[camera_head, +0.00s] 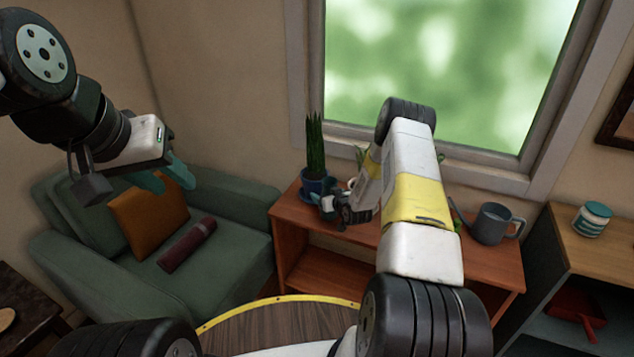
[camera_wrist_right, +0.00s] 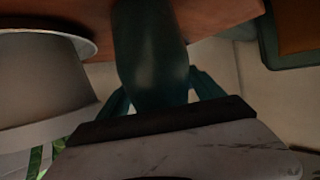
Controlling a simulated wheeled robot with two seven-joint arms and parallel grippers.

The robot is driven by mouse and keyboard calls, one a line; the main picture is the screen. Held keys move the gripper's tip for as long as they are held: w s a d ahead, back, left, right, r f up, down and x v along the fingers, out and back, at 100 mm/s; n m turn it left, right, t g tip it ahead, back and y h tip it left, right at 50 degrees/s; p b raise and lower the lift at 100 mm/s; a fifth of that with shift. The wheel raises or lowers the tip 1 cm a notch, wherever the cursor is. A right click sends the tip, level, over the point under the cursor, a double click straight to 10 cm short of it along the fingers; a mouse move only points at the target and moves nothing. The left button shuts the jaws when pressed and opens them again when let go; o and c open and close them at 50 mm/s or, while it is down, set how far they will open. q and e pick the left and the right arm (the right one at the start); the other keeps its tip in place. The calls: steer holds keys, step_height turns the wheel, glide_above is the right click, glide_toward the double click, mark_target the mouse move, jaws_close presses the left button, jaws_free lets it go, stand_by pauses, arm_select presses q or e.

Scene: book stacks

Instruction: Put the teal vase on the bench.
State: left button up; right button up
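The teal vase (camera_wrist_right: 152,50) fills the middle of the right wrist view, between the fingers of my right gripper (camera_wrist_right: 160,88). The fingers lie against both sides of it, and the gripper looks shut on it. The vase runs out of the top of that view, so I cannot tell whether it touches the wood. In the head view my right gripper (camera_head: 340,207) is over the left part of the wooden bench (camera_head: 300,232) under the window; the vase is not clear there. My left gripper (camera_head: 168,178) is open and empty above the green armchair.
A snake plant in a blue pot (camera_head: 317,186) stands beside my right gripper. A grey watering can (camera_head: 492,224) is at the bench's right end. A white pot (camera_wrist_right: 45,90) is close to the vase. The armchair (camera_head: 125,275) holds an orange cushion (camera_head: 150,212) and a maroon roll (camera_head: 188,244).

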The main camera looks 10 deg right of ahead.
steer(key=shift+r, duration=0.2)
steer(key=v, duration=1.1)
steer(key=s+a+r+g+h, duration=0.15)
steer(key=s+r, duration=0.25)
steer(key=r, duration=0.9)
steer(key=s+r+g+h, duration=0.1)
steer(key=s+r+g, duration=0.15)
steer(key=r, duration=1.15)
steer(key=s+a+r+g, duration=0.1)
steer(key=s+a+r, duration=0.1)
steer(key=s, duration=0.7)
steer(key=s+a+r+m+g+y, duration=0.1)
steer(key=s+r, duration=0.4)
steer(key=s, duration=0.5)
steer(key=s+a+r+g+y, duration=0.1)
steer(key=s+a+r, duration=0.2)
steer(key=s, duration=0.7)
steer(key=shift+a+r+m, duration=0.3)
steer(key=shift+a+r, duration=0.1)
steer(key=shift+a, duration=0.1)
steer(key=shift+w, duration=0.1)
